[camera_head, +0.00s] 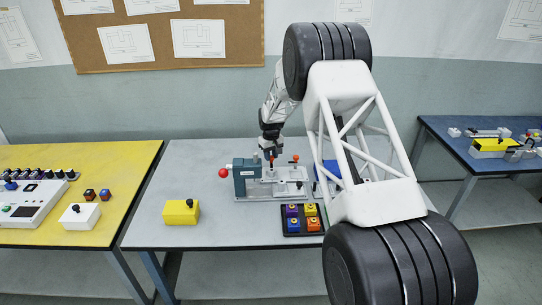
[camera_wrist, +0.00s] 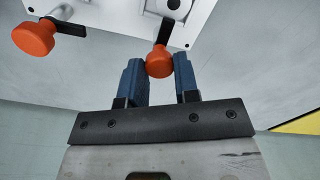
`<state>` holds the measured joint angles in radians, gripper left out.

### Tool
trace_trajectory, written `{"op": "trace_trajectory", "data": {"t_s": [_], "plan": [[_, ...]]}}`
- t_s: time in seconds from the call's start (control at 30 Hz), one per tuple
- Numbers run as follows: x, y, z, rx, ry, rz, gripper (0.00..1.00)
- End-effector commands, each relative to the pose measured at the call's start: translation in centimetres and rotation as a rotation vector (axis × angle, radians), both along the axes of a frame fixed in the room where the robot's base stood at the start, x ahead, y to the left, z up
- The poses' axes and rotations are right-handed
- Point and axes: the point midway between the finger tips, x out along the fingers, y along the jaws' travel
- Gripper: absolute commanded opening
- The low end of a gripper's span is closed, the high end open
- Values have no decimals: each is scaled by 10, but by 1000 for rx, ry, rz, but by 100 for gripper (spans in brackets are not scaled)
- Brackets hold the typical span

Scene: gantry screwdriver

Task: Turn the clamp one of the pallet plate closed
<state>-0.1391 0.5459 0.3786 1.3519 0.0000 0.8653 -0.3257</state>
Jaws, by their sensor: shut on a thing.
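In the wrist view my gripper (camera_wrist: 158,66) has its two blue fingers around the orange knob (camera_wrist: 159,62) of a clamp, shut on it. The knob sits at the end of a short black lever (camera_wrist: 165,32) by the edge of the pale pallet plate (camera_wrist: 205,14). A second orange knob (camera_wrist: 33,38) on a black lever stands to the left, apart from the fingers. In the head view my gripper (camera_head: 271,157) points down over the grey fixture (camera_head: 275,187); an orange knob (camera_head: 295,158) shows to its right. Which clamp bears which number cannot be told.
A teal block with a red ball knob (camera_head: 223,173) stands at the fixture's left. A yellow box (camera_head: 181,212) and a black tray (camera_head: 285,233) of coloured blocks are in front. A blue bin (camera_head: 330,170) is at the right.

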Motion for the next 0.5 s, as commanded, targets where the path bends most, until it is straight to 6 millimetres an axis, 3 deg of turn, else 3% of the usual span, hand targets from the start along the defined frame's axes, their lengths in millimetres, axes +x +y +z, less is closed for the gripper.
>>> {"op": "trace_trajectory", "data": {"t_s": [0.07, 0.1, 0.23, 0.5], "plan": [[0, 0, 0, 0, 0, 0, 5], [0, 0, 0, 0, 0, 0, 32], [0, 0, 0, 0, 0, 0, 52], [0, 0, 0, 0, 0, -1, 55]]}}
